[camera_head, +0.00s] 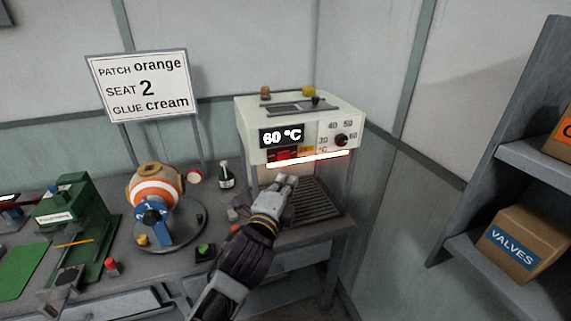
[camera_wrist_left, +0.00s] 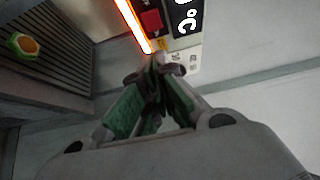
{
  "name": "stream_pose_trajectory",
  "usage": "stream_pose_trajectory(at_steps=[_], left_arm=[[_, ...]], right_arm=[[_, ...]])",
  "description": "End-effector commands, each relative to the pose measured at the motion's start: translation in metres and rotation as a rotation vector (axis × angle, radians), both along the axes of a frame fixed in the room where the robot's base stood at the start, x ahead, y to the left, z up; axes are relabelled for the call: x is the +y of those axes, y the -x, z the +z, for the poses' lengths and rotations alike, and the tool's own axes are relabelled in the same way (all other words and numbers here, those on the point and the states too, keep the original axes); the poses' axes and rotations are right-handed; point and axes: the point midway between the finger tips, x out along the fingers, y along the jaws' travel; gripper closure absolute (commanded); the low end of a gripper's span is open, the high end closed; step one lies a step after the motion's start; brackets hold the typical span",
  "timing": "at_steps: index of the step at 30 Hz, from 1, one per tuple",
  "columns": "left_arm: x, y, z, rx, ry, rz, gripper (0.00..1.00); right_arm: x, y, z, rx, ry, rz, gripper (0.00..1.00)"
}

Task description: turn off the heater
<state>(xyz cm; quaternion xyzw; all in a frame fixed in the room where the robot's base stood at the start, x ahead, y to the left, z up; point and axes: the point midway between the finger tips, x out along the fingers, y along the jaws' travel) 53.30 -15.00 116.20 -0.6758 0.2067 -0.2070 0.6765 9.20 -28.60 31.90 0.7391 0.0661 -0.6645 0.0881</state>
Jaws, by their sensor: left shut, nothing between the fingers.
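The heater (camera_head: 300,120) is a cream box on posts at the back of the bench, with a display (camera_head: 282,137) reading 60 °C. Its dial (camera_head: 341,140) is at the right of the front. A glowing orange-white bar (camera_head: 310,159) runs along its lower front edge. A red switch (camera_head: 284,155) sits below the display; it also shows in the left wrist view (camera_wrist_left: 151,20). My left gripper (camera_head: 291,181) is shut and empty, just below and in front of the heater's front. In the wrist view its fingertips (camera_wrist_left: 155,68) are close below the red switch. My right gripper is not visible.
A slatted grey shelf (camera_head: 316,205) lies under the heater. A striped ball (camera_head: 155,187) in a stand, a small dark bottle (camera_head: 226,176) and a green press (camera_head: 72,215) stand to the left. A shelf rack (camera_head: 502,205) with boxes is at the right.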

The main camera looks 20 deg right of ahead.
Motion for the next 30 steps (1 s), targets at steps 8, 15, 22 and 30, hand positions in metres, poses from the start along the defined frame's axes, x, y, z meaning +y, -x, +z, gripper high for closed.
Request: stream_pose_trajectory(at_steps=[8, 15, 22, 30], left_arm=[[-0.016, -0.022, 0.001, 0.001, 0.002, 0.000, 1.00], [-0.028, -0.041, 0.001, 0.001, 0.001, 0.000, 1.00], [-0.030, -0.064, 0.001, 0.001, 0.000, 0.001, 1.00], [-0.026, -0.084, 0.001, 0.000, 0.000, 0.000, 1.00]], right_arm=[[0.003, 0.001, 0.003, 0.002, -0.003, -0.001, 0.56], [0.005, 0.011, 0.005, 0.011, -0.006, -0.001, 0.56], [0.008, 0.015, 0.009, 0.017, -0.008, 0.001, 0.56], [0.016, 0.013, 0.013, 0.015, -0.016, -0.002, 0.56]])
